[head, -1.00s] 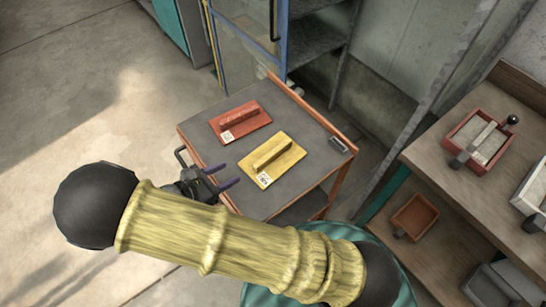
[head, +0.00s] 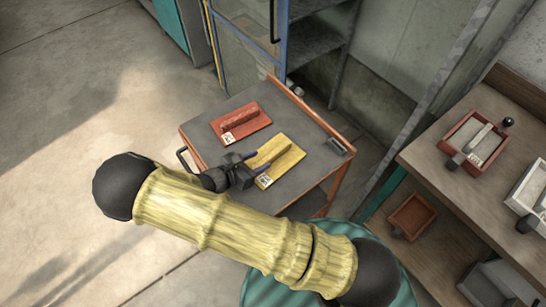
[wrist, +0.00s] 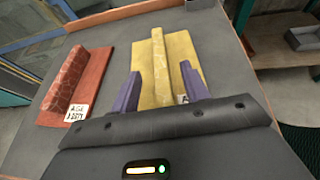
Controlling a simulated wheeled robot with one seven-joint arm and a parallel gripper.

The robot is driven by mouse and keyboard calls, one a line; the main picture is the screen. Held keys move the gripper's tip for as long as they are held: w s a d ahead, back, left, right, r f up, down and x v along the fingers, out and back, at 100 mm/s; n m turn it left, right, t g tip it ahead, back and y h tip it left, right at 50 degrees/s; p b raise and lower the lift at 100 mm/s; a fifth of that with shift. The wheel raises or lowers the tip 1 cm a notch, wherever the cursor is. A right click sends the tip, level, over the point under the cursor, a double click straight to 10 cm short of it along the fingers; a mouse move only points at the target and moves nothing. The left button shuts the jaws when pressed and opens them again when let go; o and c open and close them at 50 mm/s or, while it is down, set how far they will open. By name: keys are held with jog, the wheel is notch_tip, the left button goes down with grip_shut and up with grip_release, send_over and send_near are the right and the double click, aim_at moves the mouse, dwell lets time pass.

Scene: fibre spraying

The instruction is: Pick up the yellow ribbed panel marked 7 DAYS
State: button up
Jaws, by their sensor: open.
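The yellow ribbed panel (head: 285,153) lies flat on the small cart's grey top. It has a raised rib along its middle and a white label (head: 265,181) at its near end, too small to read. My gripper (head: 256,164) is at the panel's left end, with its purple fingers open and pointing along it. In the wrist view, the yellow panel (wrist: 178,68) lies ahead, and its rib runs between the two open fingers of my gripper (wrist: 160,92). I cannot tell whether the fingers touch it. My gripper hides the panel's near end there.
A red ribbed panel (head: 241,125) with a white label lies beside the yellow one; it also shows in the wrist view (wrist: 78,88). The cart (head: 217,113) has a raised orange edge. A grey block (head: 338,147) sits at its right. A wooden shelf (head: 440,165) with trays stands right.

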aim_at(273, 153)
jog(key=p+x, duration=0.2)
jog(key=x, duration=0.3)
jog(key=shift+w, duration=0.1)
dwell(0.3)
jog(key=shift+c, duration=0.3)
grip_shut()
